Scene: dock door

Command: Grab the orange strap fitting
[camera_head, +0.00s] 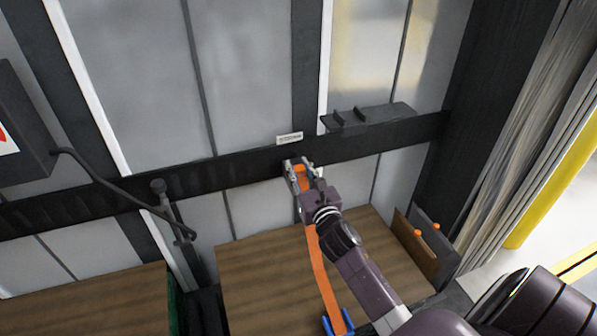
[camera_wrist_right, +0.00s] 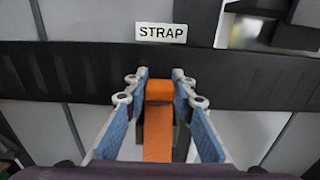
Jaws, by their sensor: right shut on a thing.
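The orange strap fitting (camera_wrist_right: 159,91) is a small orange block at the top end of an orange strap (camera_head: 320,265), in front of the black wall rail. My right gripper (camera_head: 298,170) is at the rail, with one finger on each side of the fitting. It is shut on the fitting, which also shows between the fingertips in the head view. In the right wrist view the fingers (camera_wrist_right: 160,85) have blue inner pads. The strap runs down from the fitting to a blue forked piece (camera_head: 338,324) at the bottom edge. My left gripper is not in view.
A wooden crate (camera_head: 262,270) stands below. A grey post with a handle (camera_head: 172,225) is at left.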

